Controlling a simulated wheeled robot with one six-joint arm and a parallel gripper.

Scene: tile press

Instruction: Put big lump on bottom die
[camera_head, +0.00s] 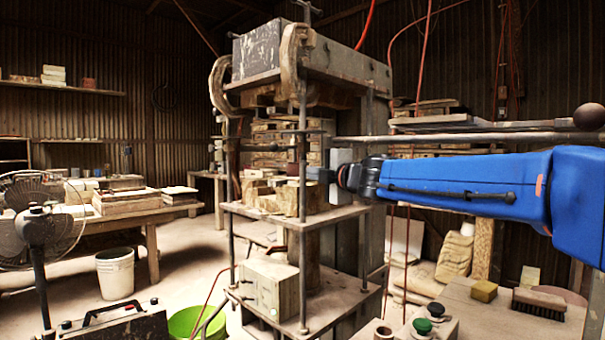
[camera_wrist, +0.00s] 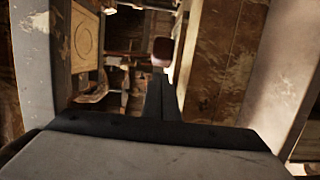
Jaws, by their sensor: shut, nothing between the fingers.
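My gripper (camera_head: 316,174) reaches from the right into the opening of the tile press, between its upper block (camera_head: 257,52) and its middle shelf (camera_head: 330,216). In the wrist view its dark fingers (camera_wrist: 162,80) are together, with no gap visible. A small reddish-brown piece (camera_wrist: 162,50) shows just past the fingertips. I cannot tell whether it is the big lump or whether it touches them. A pale plate with a round pattern (camera_wrist: 85,40) stands at the left of the wrist view and may be a die. In the head view, blocks and posts partly hide the bottom die area.
Press posts (camera_head: 303,150) stand close around my gripper. A yellow sponge (camera_head: 484,291) and a brush (camera_head: 539,303) lie on the right-hand table. A green tub (camera_head: 197,322) and a white bucket (camera_head: 115,272) stand on the floor at left.

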